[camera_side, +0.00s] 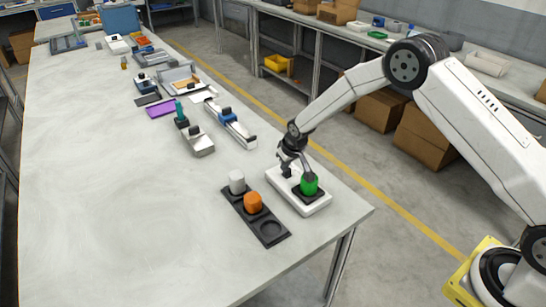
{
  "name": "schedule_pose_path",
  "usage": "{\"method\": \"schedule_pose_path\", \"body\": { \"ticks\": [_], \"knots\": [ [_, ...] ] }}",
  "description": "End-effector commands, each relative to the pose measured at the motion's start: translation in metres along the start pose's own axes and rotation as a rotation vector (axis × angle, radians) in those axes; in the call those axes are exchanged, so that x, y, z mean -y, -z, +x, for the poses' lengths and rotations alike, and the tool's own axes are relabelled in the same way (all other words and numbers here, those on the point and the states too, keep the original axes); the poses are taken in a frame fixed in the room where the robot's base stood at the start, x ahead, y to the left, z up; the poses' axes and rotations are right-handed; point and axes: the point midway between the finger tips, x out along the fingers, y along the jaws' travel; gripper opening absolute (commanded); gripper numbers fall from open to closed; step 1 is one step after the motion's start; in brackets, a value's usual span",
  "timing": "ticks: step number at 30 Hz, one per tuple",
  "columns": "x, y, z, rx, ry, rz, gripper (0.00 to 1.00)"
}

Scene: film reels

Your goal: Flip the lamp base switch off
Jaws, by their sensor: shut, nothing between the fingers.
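The lamp base (322,207) is a white rectangular block near the right front corner of the table. A green round cap or lamp (310,185) sits on a black square on its top. My gripper (297,174) is shut and empty, pointing down over the back part of the base, just left of the green piece. Its fingertips are close to the base top; I cannot tell whether they touch. The switch is not clearly visible; it is too small or hidden behind the gripper.
A dark tray (270,232) with a white piece (237,182), an orange piece (253,202) and an empty round recess lies left of the base. Several small fixtures, including a blue and white slide (230,122), line the table's back. The table's left side is clear.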

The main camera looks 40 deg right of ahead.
Motion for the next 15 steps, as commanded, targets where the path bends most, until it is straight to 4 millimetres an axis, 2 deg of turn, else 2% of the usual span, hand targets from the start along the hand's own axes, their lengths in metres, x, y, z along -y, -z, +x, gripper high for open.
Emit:
{"method": "schedule_pose_path", "body": {
  "ticks": [1,7,15],
  "knots": [
    [0.000,-0.004,0.002,0.013,-0.001,0.000,0.00],
    [0.000,-0.003,0.003,0.015,-0.001,0.000,0.00],
    [0.000,0.012,0.007,0.009,-0.001,0.000,0.00]
  ]
}}
